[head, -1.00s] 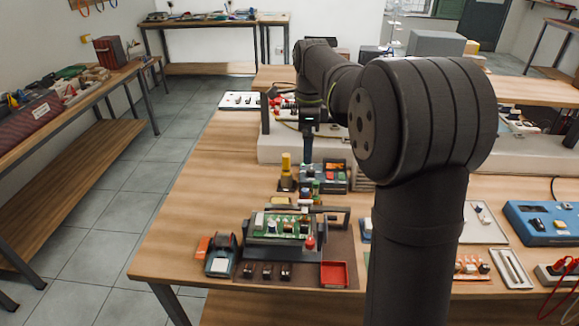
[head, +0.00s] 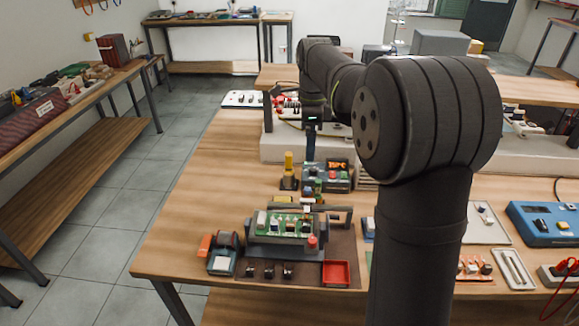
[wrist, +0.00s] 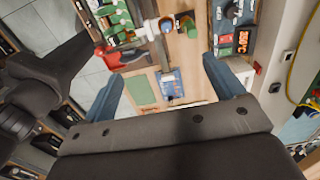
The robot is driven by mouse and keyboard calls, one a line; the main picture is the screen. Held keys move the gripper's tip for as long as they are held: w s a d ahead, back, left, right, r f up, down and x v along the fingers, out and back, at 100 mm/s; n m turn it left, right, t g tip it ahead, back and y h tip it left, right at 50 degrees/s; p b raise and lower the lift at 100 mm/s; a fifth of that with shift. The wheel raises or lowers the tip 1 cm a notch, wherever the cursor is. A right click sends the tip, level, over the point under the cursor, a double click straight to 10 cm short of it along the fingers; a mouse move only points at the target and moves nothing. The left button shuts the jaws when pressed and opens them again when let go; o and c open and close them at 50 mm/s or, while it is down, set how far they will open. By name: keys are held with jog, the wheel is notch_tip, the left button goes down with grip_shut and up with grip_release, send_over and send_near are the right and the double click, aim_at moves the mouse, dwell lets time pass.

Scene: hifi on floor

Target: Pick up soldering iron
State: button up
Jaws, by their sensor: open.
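A soldering station (head: 338,172) with a lit red display stands on the bench; it also shows at the upper right of the wrist view (wrist: 238,40). Beside it, a yellow upright piece (head: 288,163) stands on a dark base; it may be the soldering iron in its holder, but I cannot tell for sure. My gripper (head: 311,155) points down close to the station. In the wrist view my gripper (wrist: 162,67) has its two blue-grey fingers wide apart, with nothing held between them.
A board holder with a green circuit board (head: 290,224) stands nearer on a brown mat, with a red tray (head: 337,273) at its corner. The bench's left side is bare.

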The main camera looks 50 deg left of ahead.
jog(key=c, duration=0.7)
jog(key=n+t+y, duration=0.3)
jog(key=n, duration=1.5)
send_near(289, 162)
jog(key=x, duration=0.6)
jog(key=shift+w+a+r, duration=0.1)
jog(key=shift+w+a, duration=0.15)
jog(key=shift+w, duration=0.1)
jog(key=shift+x, duration=2.7)
jog(key=shift+c, duration=0.3)
